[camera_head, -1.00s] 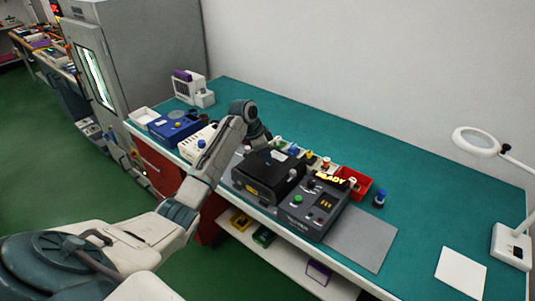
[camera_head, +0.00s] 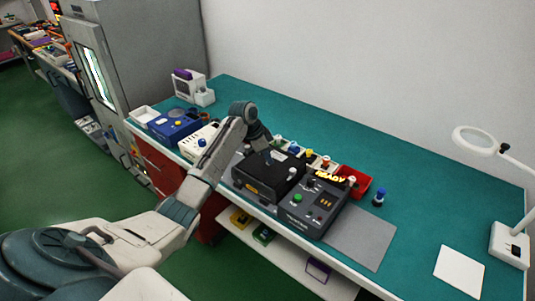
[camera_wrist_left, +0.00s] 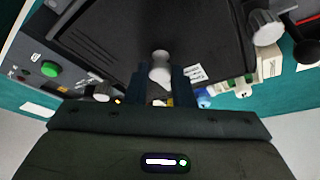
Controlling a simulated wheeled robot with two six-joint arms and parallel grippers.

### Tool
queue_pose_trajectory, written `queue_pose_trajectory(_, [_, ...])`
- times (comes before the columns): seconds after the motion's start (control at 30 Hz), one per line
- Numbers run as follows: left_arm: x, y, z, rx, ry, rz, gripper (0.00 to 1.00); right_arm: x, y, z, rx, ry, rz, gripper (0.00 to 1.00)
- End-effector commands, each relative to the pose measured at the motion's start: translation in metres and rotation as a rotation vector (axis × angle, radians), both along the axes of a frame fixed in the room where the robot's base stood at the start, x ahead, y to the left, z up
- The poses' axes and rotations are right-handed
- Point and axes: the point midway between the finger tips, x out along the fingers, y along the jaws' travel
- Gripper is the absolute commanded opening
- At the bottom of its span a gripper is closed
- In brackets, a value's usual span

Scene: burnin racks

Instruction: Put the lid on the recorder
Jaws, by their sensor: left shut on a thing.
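The recorder (camera_head: 255,188) is a black box near the front edge of the teal bench in the head view. Its dark lid (camera_head: 283,168) lies flat over the box's top; I cannot tell whether a small gap is left. In the left wrist view the lid (camera_wrist_left: 100,40) fills the upper middle, with a pale knob and a white label. My left gripper (camera_head: 268,154) is above the lid, pointing down. In the left wrist view its fingers (camera_wrist_left: 160,78) are shut on the lid's knob. My right gripper is not in view.
A grey control unit (camera_head: 312,210) with a lit READY sign stands right against the recorder. A white unit (camera_head: 200,140) and a blue box (camera_head: 174,127) stand to the left. A red bin (camera_head: 361,184) is behind right. A grey mat (camera_head: 360,238) lies clear.

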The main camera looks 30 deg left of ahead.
Motion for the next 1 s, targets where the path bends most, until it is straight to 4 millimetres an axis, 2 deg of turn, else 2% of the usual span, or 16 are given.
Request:
queue_pose_trajectory(0.33, [0.000,0.000,0.000,0.000,0.000,0.000,0.00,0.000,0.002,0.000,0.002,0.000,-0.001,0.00])
queue_pose_trajectory(0.37, [0.000,0.000,0.000,0.000,0.000,0.000,0.28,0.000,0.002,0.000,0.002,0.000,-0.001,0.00])
queue_pose_trajectory(0.47, [0.000,0.000,0.000,0.000,0.000,0.000,0.47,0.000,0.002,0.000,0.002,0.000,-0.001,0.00])
queue_pose_trajectory(0.77, [0.000,0.000,0.000,0.001,0.001,0.000,0.47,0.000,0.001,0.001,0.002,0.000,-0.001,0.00])
queue_pose_trajectory(1.0, [0.000,0.000,0.014,0.000,0.000,0.000,0.47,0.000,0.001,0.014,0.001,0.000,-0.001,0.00])
